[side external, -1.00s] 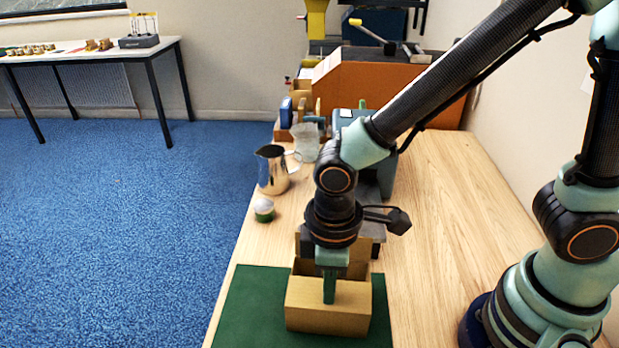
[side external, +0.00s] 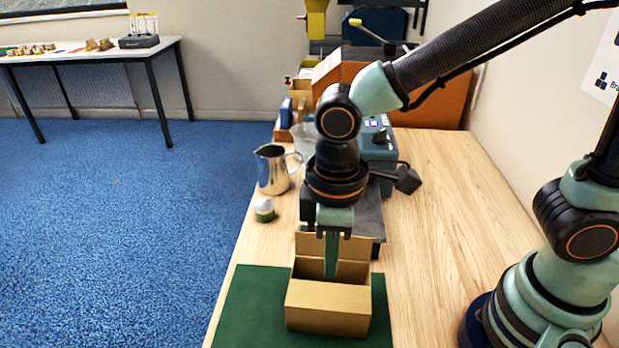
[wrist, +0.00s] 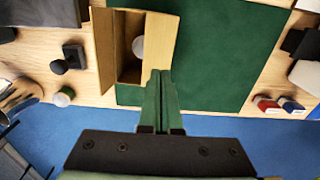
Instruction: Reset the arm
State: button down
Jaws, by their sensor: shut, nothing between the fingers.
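My gripper (side external: 331,270) points straight down over the open cardboard carton. Its green fingers are together with nothing between them, and they also show in the wrist view (wrist: 160,80). The carton (side external: 328,308) stands on the green mat (side external: 250,305) with its flap raised at the back. In the wrist view the carton (wrist: 161,50) is open and a pale round object (wrist: 138,46) lies inside it. In the side view the carton's front wall hides its contents.
A metal pitcher (side external: 272,170) and a small green-and-white round item (side external: 264,210) stand by the table's left edge. A teal device with buttons (side external: 376,140) is behind my gripper. The wooden table (side external: 450,200) is clear on the right.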

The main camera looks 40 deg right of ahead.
jog(key=shift+r, duration=0.35)
jog(key=w+d+r+m+t, duration=0.2)
jog(key=d+r+m, duration=0.2)
jog(key=d, duration=0.6)
jog(key=w+d+r+m+t, duration=0.2)
jog(key=d+r+m, duration=0.3)
jog(key=d, duration=0.4)
jog(key=shift+d+r+t, duration=0.25)
jog(key=shift+d+t, duration=0.1)
jog(key=shift+t, duration=0.45)
